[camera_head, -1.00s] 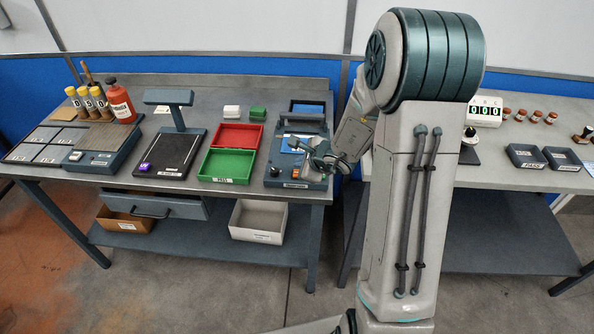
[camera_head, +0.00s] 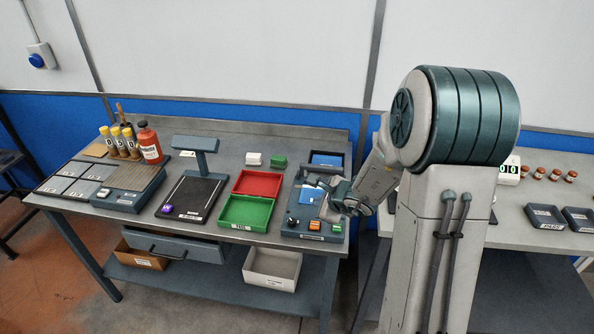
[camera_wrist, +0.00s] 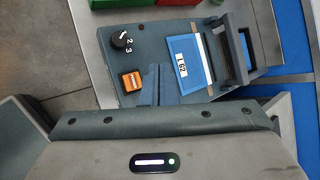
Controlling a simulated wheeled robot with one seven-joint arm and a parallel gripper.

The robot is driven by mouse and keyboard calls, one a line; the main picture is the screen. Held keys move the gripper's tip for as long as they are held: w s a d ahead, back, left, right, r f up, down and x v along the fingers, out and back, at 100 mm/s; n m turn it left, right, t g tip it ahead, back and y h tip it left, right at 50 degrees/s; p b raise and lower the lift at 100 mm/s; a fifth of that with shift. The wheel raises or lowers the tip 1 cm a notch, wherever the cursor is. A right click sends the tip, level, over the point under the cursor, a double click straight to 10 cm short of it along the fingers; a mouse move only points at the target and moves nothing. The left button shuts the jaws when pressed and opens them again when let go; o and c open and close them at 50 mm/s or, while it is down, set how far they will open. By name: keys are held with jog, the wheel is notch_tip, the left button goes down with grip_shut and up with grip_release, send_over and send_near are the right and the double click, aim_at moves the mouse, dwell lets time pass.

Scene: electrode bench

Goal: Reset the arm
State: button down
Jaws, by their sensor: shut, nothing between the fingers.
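My gripper (camera_head: 318,184) is at the end of my arm, which reaches in from the right over the bench device (camera_head: 288,228). In the wrist view, its shut fingers (camera_wrist: 160,84) show side by side over the device's panel, with nothing between them. The device carries a blue plate with a white label, which shows in the wrist view (camera_wrist: 187,60). It also has an orange button (camera_wrist: 132,82), a black knob (camera_wrist: 121,39) marked with numbers, and a dark handle frame (camera_wrist: 238,50). Whether the fingers touch the panel I cannot tell.
Left of the device are a red tray (camera_head: 258,183), a green tray (camera_head: 246,211), a black-based stand (camera_head: 190,200) and a red bottle (camera_head: 149,144). A second bench (camera_head: 520,172) with dark trays (camera_head: 545,216) stands to the right, partly behind my arm.

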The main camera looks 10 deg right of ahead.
jog(key=s+a+r+n+g+y, duration=0.1)
jog(key=s+a+r+n+g, duration=0.1)
jog(key=s+a+r+n, duration=0.4)
jog(key=s+a+r+n+g+y, duration=0.1)
jog(key=s+a+r+n, duration=0.2)
jog(key=s+r+n, duration=0.35)
jog(key=s+d+n+g+h, duration=0.1)
jog(key=s+d+n+h, duration=0.1)
jog(key=s+d+n, duration=0.2)
jog(key=s+d+n+g+h, duration=0.1)
jog(key=s+d+n+h, duration=0.2)
jog(key=s, duration=0.7)
jog(key=shift+d+r+n, duration=0.35)
jog(key=shift+n, duration=0.9)
jog(key=shift+s, duration=0.1)
